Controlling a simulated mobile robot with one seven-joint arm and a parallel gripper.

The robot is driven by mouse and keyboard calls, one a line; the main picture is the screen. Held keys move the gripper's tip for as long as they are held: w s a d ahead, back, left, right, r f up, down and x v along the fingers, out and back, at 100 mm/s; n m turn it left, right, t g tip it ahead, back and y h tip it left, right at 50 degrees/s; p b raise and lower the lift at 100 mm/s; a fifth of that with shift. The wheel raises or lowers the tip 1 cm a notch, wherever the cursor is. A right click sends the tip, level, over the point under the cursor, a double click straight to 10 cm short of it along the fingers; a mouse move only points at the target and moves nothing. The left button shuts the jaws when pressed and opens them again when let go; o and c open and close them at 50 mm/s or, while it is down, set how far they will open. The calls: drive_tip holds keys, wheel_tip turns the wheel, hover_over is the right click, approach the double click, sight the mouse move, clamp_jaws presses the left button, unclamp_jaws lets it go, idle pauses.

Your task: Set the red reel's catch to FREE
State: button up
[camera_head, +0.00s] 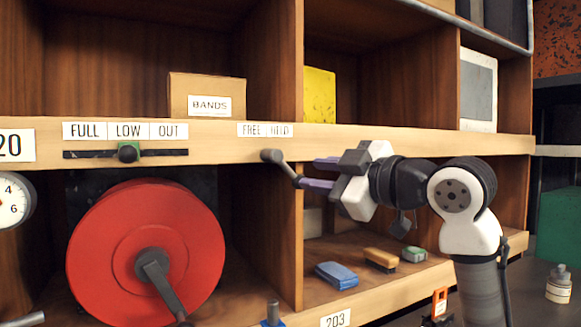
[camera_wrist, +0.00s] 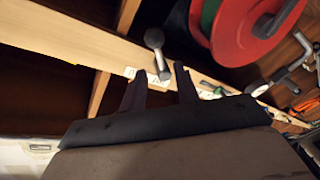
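The red reel (camera_head: 150,250) sits in the lower left shelf bay, with a grey crank on its front; part of it also shows at the top of the wrist view (camera_wrist: 228,35). The catch (camera_head: 284,170) is a grey lever with a rounded end, on the wooden rail below the FREE and HELD labels (camera_head: 265,130). It slants down to the right in the head view. My gripper (camera_head: 309,173) is open beside its lower right end. In the wrist view the catch (camera_wrist: 158,55) reaches toward the gap between my fingertips (camera_wrist: 159,74). I cannot tell whether they touch it.
A slider (camera_head: 128,152) under FULL, LOW and OUT is left of the catch. A BANDS box (camera_head: 207,95) and a yellow item (camera_head: 319,95) stand above the rail. A blue block (camera_head: 337,275) and brushes (camera_head: 381,260) lie below my gripper. An upright divider (camera_head: 289,240) separates the lower bays.

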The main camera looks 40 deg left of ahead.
sight(292, 172)
drive_tip(key=a, duration=0.2)
drive_tip(key=a+p, duration=0.1)
drive_tip(key=a, duration=0.2)
drive_tip(key=w+a, duration=0.1)
drive_tip(key=a, duration=0.1)
drive_tip(key=shift+a, duration=0.4)
drive_tip(key=shift+c, duration=0.3)
clamp_jaws()
